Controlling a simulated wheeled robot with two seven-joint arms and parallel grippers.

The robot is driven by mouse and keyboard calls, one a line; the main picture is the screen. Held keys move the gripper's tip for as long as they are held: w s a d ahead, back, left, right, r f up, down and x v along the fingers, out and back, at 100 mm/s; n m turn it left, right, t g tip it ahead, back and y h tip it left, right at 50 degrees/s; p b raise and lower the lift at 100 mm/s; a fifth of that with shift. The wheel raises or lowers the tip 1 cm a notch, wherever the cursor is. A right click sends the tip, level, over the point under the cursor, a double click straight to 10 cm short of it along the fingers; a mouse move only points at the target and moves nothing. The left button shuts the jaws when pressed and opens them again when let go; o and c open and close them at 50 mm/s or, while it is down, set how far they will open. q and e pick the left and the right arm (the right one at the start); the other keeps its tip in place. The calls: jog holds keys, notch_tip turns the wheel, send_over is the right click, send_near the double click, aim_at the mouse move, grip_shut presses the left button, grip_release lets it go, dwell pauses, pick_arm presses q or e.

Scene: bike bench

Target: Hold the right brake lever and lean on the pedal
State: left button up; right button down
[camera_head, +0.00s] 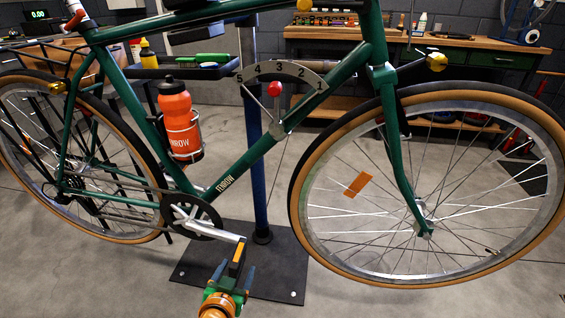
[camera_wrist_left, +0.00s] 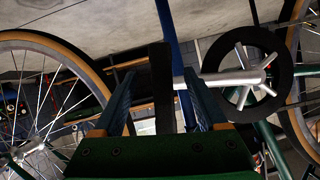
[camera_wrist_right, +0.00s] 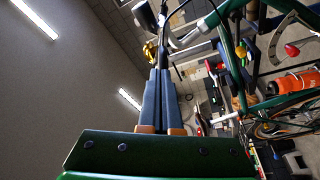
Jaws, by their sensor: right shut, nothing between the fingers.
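The dark pedal (camera_head: 237,260) with an orange strip hangs at the end of the silver crank arm (camera_head: 212,228), low in the head view. My left gripper (camera_head: 232,277) is there with one finger on each side of it. In the left wrist view the pedal (camera_wrist_left: 161,85) stands between the spread blue fingers (camera_wrist_left: 160,95), with a gap on both sides. My right gripper (camera_wrist_right: 160,75) shows only in the right wrist view; its blue fingers are together and empty. Dark and silver handlebar parts (camera_wrist_right: 163,38) lie beyond its tips; I cannot make out the right brake lever for certain.
The green bike hangs on a blue stand post (camera_head: 256,170) with a dark base plate (camera_head: 275,272). The front wheel (camera_head: 300,200) is to the right. A red bottle (camera_head: 178,122) sits on the frame. A red-knobbed numbered dial (camera_head: 282,72) is above. Benches (camera_head: 470,52) stand behind.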

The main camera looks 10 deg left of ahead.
pick_arm(q)
jog(key=shift+r, duration=0.1)
jog(key=shift+w+a, duration=0.1)
jog(key=shift+a, duration=0.05)
pick_arm(e)
jog(key=d+f, duration=0.3)
jog(key=d, duration=0.2)
jog(key=shift+d+f, duration=0.2)
jog(key=shift+f, duration=0.05)
jog(key=shift+w, duration=0.1)
